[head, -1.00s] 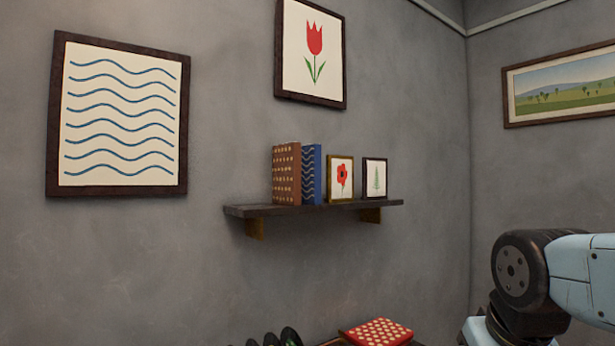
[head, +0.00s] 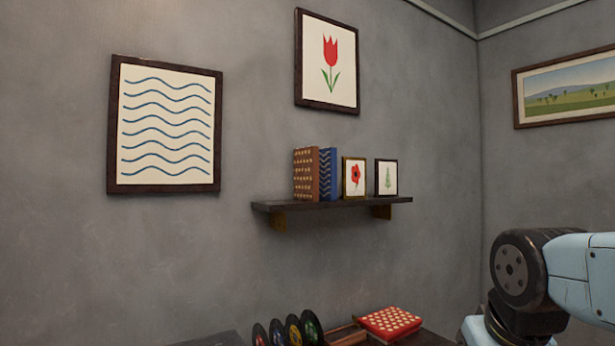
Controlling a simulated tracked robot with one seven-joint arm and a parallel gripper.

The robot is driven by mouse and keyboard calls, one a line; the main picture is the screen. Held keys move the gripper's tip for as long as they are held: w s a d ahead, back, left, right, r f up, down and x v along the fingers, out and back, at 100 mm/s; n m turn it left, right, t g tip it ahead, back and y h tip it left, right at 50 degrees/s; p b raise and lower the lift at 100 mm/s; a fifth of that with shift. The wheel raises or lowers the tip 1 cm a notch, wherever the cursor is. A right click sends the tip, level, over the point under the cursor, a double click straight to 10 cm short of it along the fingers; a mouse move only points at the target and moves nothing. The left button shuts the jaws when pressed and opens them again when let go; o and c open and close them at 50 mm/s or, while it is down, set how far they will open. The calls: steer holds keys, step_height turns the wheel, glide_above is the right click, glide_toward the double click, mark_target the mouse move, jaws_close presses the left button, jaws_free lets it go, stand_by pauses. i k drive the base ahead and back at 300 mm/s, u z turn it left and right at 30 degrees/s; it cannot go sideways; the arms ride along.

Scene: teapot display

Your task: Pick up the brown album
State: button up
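The brown album (head: 305,175) stands upright at the left end of the group on the dark wall shelf (head: 268,206). It has pale dots on its cover. My gripper is not in view; only part of my blue and black arm shows at the lower right, well apart from the shelf.
Two small framed pictures, a red flower (head: 353,177) and a green plant (head: 386,177), stand right of the albums. Below are several upright discs (head: 294,330) and a red dotted box-like object (head: 389,323). The shelf's left end is bare.

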mark_target(306, 160)
steer(key=u, duration=0.05)
steer(key=i, duration=0.9)
steer(key=z, duration=0.05)
